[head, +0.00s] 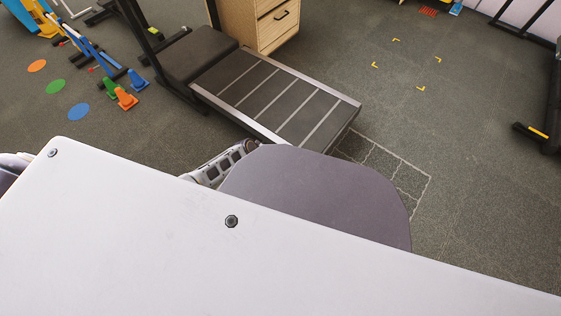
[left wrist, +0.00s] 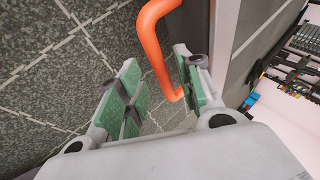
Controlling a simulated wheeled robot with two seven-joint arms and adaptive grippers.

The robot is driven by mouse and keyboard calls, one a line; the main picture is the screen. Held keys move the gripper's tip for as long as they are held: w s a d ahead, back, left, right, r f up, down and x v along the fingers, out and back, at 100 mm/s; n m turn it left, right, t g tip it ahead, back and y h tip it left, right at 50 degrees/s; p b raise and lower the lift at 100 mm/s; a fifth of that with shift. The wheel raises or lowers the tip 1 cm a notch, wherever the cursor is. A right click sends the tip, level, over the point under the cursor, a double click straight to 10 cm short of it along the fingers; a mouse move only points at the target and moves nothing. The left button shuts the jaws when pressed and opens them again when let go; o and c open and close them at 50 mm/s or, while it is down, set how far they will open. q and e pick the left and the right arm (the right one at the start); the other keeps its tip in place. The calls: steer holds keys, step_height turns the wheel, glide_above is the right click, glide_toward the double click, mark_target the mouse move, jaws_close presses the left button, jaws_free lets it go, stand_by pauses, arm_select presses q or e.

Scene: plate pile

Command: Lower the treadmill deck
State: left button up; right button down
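The treadmill deck (head: 275,97), dark with pale cross stripes and a light side rail, runs from upper left toward the middle of the head view. Its near end looks raised off the floor. My left gripper (left wrist: 158,86) is open in the left wrist view, with green finger pads apart. A bent orange bar (left wrist: 158,50) reaches down between the fingers, closer to the right-hand one; I cannot tell whether they touch. The bar does not show in the head view, where my own body hides the left gripper. My right gripper is in neither view.
A wooden drawer cabinet (head: 262,22) stands against the deck's far side. Small cones (head: 127,100) and coloured floor discs (head: 54,87) are at left. Black equipment (head: 552,100) stands at the right edge. Open floor (head: 470,150) lies right of the deck.

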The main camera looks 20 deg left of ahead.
arm_select(q)
steer(key=shift+d+f, duration=0.1)
stand_by(0.3)
jaws_close()
